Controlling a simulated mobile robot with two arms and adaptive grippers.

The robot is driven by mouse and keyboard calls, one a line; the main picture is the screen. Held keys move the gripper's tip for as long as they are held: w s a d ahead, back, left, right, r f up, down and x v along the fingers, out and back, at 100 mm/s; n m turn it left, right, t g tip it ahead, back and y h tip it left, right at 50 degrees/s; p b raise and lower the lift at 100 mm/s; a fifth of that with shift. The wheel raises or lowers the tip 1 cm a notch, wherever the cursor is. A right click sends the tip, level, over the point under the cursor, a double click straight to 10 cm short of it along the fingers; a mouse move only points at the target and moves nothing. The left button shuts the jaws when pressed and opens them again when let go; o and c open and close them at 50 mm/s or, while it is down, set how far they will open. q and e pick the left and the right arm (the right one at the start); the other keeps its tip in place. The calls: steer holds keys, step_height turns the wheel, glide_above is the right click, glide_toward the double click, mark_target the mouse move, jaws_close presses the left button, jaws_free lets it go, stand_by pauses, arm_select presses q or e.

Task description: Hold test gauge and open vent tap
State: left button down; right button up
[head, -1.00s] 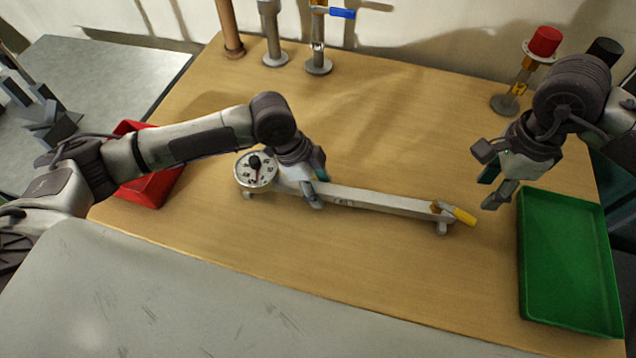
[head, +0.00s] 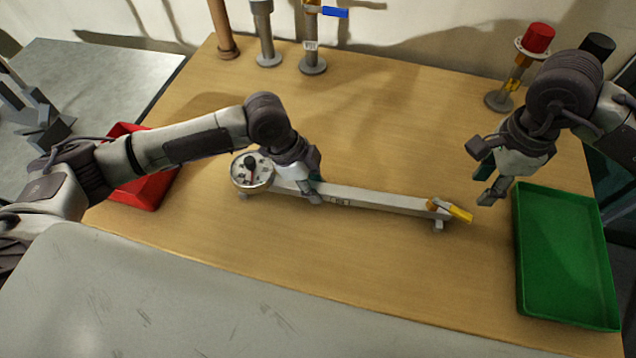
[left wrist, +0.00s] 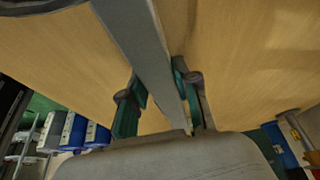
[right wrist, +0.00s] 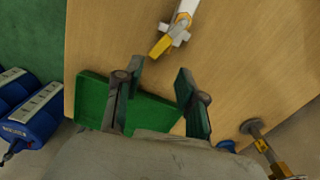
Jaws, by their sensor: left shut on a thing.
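My left gripper (head: 314,190) is shut on the bar just right of the dial. The left wrist view shows its fingers (left wrist: 160,95) on both sides of the bar. My right gripper (head: 482,176) is open and empty, above and right of the yellow lever. Its fingers stand apart in the right wrist view (right wrist: 157,85).
A green tray (head: 566,260) lies at the right edge of the table and a red tray (head: 148,188) at the left. A valve post with a blue lever (head: 333,12) stands at the back. A red-capped post (head: 536,39) stands behind my right arm.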

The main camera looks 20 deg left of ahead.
jaws_close()
steer(key=w+d+n+g+y, duration=0.1)
steer(key=w+d+n+g, duration=0.2)
steer(key=w+n, duration=0.7)
steer(key=shift+w+d+f+n+g, duration=0.25)
steer(key=shift+n+g, duration=0.35)
steer(key=shift+n, duration=0.7)
steer(key=shift+s, duration=0.1)
